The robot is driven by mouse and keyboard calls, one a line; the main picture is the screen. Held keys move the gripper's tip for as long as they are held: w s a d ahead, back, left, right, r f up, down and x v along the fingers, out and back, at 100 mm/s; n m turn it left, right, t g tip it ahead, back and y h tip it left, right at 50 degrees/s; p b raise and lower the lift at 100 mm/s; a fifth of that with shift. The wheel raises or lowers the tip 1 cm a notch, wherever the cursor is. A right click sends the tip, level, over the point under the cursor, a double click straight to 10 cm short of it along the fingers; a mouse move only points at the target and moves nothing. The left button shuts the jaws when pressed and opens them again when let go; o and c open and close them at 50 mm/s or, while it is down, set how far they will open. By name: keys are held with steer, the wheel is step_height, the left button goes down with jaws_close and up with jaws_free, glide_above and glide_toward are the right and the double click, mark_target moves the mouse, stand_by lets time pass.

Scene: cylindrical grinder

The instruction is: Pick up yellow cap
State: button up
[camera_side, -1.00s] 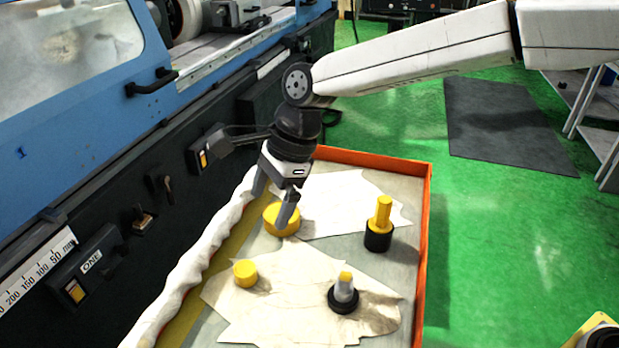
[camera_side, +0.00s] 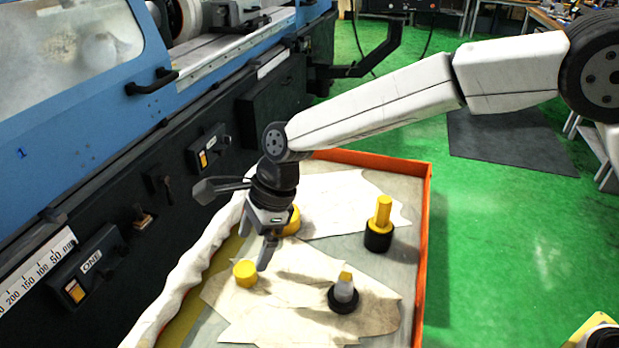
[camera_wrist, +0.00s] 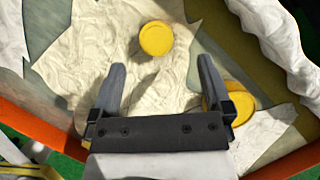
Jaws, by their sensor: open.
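A small round yellow cap (camera_side: 245,274) lies on the crumpled sheet in the tray. It also shows in the wrist view (camera_wrist: 156,38), ahead of the fingertips and roughly between their lines. A larger yellow disc (camera_side: 291,220) sits behind my gripper and is partly hidden by it. In the wrist view the larger disc (camera_wrist: 243,106) is partly covered by the right finger. My gripper (camera_side: 256,246) points down above the tray, close to the small cap. Its fingers (camera_wrist: 161,67) are apart with nothing between them.
A black-based part with a yellow stem (camera_side: 381,224) and a black-ringed grey part with a yellow tip (camera_side: 344,293) stand to the right. The orange tray rim (camera_side: 424,230) bounds the right side. A white cloth roll (camera_side: 190,275) runs along the left, by the blue grinder (camera_side: 60,105).

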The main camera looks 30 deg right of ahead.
mark_target(244, 269)
steer(key=shift+a+f, duration=0.15)
steer(key=shift+f, duration=0.2)
steer(key=shift+f, duration=0.1)
steer(key=shift+s+a+x, duration=0.1)
steer(key=shift+x, duration=1.15)
steer(key=shift+s+a+x, duration=0.1)
steer(key=shift+x, duration=1.1)
steer(key=shift+c, duration=0.2)
steer(key=c, duration=1.3)
steer(key=shift+o, duration=0.2)
steer(key=shift+r, duration=0.25)
